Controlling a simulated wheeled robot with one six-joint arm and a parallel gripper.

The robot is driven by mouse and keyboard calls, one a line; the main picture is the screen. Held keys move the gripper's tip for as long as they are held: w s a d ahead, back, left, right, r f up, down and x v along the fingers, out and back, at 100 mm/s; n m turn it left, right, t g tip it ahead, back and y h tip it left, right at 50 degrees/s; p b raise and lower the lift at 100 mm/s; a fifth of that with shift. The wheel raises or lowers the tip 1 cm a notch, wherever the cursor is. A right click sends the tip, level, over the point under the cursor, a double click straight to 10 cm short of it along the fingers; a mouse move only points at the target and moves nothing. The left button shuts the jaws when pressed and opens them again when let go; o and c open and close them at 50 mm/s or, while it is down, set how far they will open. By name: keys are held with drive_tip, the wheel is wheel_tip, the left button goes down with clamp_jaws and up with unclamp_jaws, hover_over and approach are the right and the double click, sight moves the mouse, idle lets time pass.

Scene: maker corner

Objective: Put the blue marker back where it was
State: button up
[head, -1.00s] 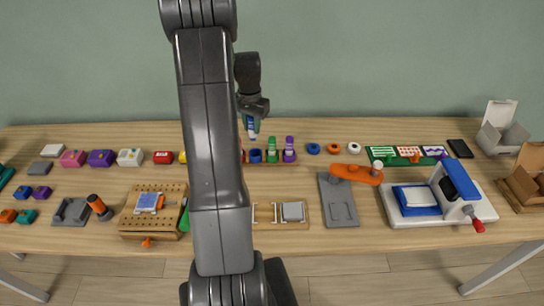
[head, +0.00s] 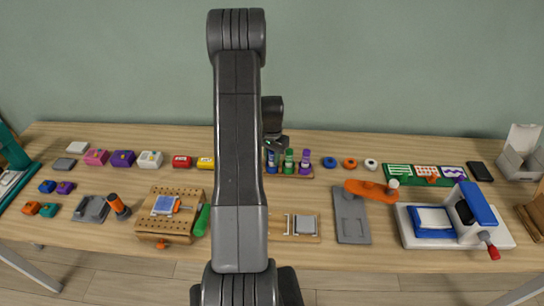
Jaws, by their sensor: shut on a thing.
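The blue marker (head: 271,161) stands upright at the blue place of the marker rack (head: 309,177), left of the green marker (head: 289,161) and the purple marker (head: 305,162). My gripper (head: 274,146) is shut on the top of the blue marker. The marker's lower end is at the rack, about level with its neighbours; whether it is fully seated I cannot tell. My arm hides the left part of the rack.
Blue, orange and white rings (head: 350,163) lie right of the rack. A grey plate with an orange arm (head: 369,190) stands further right and nearer. A wooden peg block (head: 166,229) and a green item (head: 202,220) lie to the left. Small coloured boxes line the back left.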

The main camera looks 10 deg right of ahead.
drive_tip(key=shift+f, duration=0.2)
drive_tip(key=o, duration=0.9)
wheel_tip(320, 180, up, 12)
drive_tip(key=shift+r+b, duration=0.2)
drive_tip(key=shift+b, duration=0.6)
